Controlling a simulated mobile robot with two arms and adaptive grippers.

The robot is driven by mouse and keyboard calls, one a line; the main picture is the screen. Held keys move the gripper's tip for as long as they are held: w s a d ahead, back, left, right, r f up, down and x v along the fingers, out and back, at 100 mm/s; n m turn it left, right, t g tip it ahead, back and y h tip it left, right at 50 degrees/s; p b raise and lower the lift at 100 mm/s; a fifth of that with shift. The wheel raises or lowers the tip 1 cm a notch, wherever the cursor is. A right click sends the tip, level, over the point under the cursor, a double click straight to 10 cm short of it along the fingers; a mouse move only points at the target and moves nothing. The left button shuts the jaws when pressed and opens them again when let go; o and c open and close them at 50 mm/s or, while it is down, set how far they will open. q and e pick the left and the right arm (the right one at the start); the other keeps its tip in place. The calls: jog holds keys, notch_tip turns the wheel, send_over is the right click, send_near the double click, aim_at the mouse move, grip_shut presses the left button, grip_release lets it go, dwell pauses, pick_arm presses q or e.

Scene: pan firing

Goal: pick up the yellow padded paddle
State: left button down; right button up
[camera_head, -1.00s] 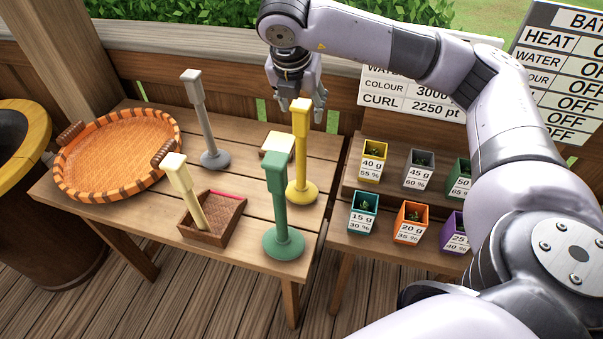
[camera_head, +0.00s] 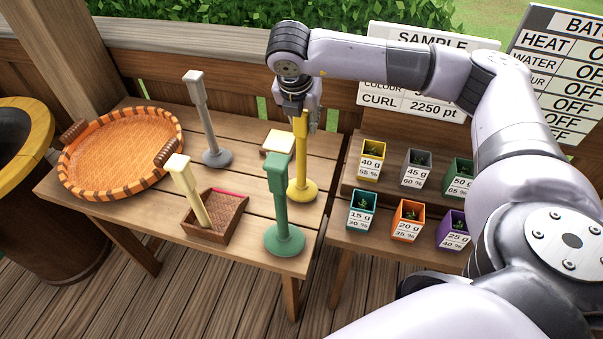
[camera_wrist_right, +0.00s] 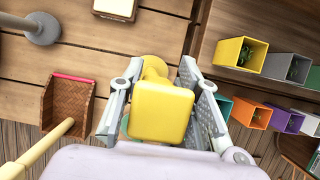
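The yellow padded paddle (camera_head: 301,160) stands upright on its round yellow base on the wooden table. My right gripper (camera_head: 301,112) points down over its top and partly hides its head. In the right wrist view, the paddle's square yellow head (camera_wrist_right: 162,114) lies between the two fingers of my right gripper (camera_wrist_right: 158,82). The fingers are apart, one on each side of the head, with a narrow gap visible on the left. I cannot tell if the right finger touches. My left gripper is out of view.
A green paddle (camera_head: 280,195) stands close in front, and a grey one (camera_head: 205,125) stands left. A cream paddle (camera_head: 188,195) leans in a small brown tray (camera_head: 236,212). A pale block (camera_head: 277,144), round orange basket (camera_head: 110,155) and several labelled pots (camera_head: 408,215) are nearby.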

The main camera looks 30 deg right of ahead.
grip_shut()
dwell(0.6)
jog(key=shift+r, duration=0.15)
notch_tip(320, 180, up, 10)
jog(key=b, duration=0.2)
jog(key=shift+w+f+b, duration=0.1)
jog(key=shift+f+b, duration=0.1)
jog(key=shift+b, duration=0.1)
notch_tip(320, 180, up, 10)
jog(key=p, duration=0.1)
jog(key=shift+r, duration=0.1)
jog(key=shift+c, duration=0.3)
grip_release()
grip_shut()
